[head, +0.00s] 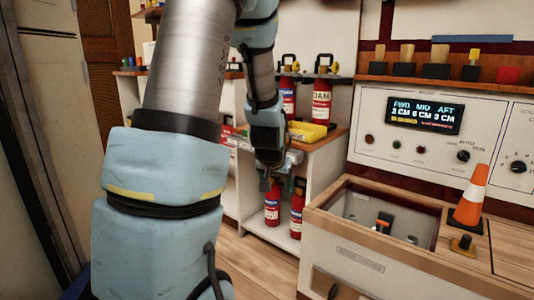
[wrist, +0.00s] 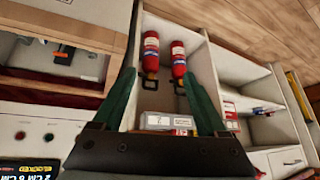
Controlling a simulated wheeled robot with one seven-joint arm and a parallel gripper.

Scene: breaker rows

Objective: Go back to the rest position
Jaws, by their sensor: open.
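My gripper (head: 277,183) hangs pointing down in front of the shelf unit in the head view, to the left of the wooden-topped counter. In the wrist view my gripper (wrist: 160,78) shows two green fingers spread apart with nothing between them. Beyond the fingertips are two red fire extinguishers (wrist: 151,52) on a white shelf. My arm covers much of the left half of the head view.
A counter (head: 340,235) with a recessed bin and an orange cone (head: 472,196) stands at the right. Behind it is a control panel with a lit display (head: 424,115). The shelf unit (head: 318,180) holds fire extinguishers and a yellow tray (head: 307,132). Wooden floor (head: 255,262) shows below.

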